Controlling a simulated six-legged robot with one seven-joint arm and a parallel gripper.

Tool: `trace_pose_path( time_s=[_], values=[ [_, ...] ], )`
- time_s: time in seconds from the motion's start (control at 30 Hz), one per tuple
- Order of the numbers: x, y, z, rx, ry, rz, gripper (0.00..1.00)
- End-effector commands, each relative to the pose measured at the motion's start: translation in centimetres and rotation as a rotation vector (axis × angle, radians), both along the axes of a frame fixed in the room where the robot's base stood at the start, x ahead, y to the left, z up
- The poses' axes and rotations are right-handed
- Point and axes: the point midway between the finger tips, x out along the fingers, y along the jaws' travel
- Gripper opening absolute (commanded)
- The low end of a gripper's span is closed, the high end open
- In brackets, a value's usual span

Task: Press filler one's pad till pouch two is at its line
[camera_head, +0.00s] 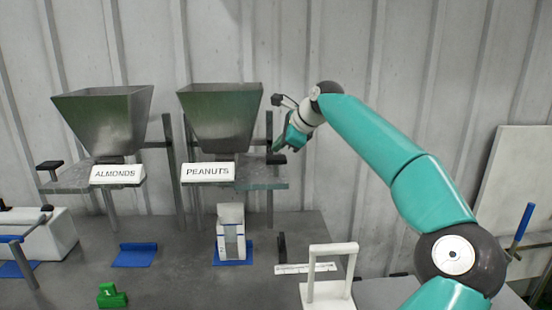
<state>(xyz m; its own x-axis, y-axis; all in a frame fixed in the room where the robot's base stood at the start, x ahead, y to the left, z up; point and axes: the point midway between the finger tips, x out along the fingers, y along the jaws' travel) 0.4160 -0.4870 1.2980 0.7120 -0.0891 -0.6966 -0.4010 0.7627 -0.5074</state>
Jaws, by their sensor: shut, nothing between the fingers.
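Two metal hoppers stand on the table, one labelled ALMONDS (117,173) and one labelled PEANUTS (208,172); I cannot tell from a number which is filler one. A black pad (49,165) sits left of the almonds hopper. Another dark pad (276,159) sits at the right end of the peanuts shelf. A pale pouch (231,220) stands upright under the peanuts hopper on a blue mat (246,257). Its number and fill line are too small to read surely. My gripper (278,149) is shut and empty, right at the peanuts pad; contact is unclear.
An empty blue mat (135,254) lies under the almonds hopper. A green piece marked 1 (112,297) stands at the front. A white frame (330,278) and a white label strip (305,268) are at the front right. A white machine (50,235) stands at the left.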

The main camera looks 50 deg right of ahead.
Motion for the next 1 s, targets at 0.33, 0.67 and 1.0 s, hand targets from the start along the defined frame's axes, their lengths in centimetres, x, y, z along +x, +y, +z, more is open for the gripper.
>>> trace_pose_path(
  time_s=[0.33, 0.67, 1.0],
  values=[
    [0.00, 0.00, -0.02, 0.000, 0.000, 0.000, 0.00],
    [0.02, 0.03, -0.86, -0.001, 0.001, 0.000, 0.00],
    [0.01, 0.01, -0.91, 0.000, 0.000, 0.000, 0.00]
  ],
)
